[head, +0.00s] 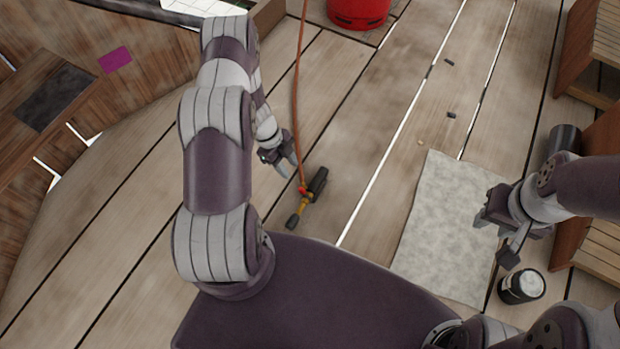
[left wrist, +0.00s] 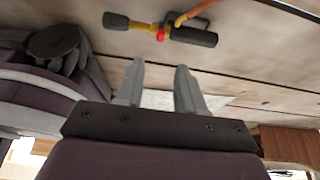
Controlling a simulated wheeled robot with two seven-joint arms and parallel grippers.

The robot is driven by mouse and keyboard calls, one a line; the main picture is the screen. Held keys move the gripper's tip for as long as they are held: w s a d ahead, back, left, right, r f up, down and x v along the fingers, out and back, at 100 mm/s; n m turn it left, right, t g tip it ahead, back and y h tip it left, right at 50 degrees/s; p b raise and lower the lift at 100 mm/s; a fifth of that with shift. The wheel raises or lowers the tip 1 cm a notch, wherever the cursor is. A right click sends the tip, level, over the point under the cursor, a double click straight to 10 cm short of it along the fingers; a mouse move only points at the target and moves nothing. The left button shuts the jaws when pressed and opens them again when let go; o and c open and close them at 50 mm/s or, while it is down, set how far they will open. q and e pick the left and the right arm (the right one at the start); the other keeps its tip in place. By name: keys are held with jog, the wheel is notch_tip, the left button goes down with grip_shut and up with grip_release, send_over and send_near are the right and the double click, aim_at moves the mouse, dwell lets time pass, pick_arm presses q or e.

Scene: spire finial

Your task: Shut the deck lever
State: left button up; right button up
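A lever-like fitting with a black grip, a yellow stem and a small red part (head: 304,190) lies on the wooden deck, joined to an orange hose; I cannot tell for certain that it is the deck lever. It also shows at the top of the left wrist view (left wrist: 194,37). My left gripper (head: 286,167) is just up and left of it, apart from it. Its two fingers (left wrist: 161,80) are parted with nothing between them. My right gripper (head: 496,240) has its fingers apart and empty, above the right side of a pale mat.
The pale mat (head: 440,220) lies on the deck at the right. A black and white can (head: 522,286) stands by its lower right corner. A red container (head: 358,12) stands at the top. Wooden furniture (head: 592,60) lines the right edge. Small dark bits (head: 451,115) lie on the open planks.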

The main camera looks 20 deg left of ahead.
aim_at(302, 189)
pick_arm(q)
jog(key=b+x, duration=0.7)
jog(key=x, duration=0.5)
jog(key=shift+a+f+b, duration=0.1)
jog(key=shift+b, duration=0.25)
grip_shut()
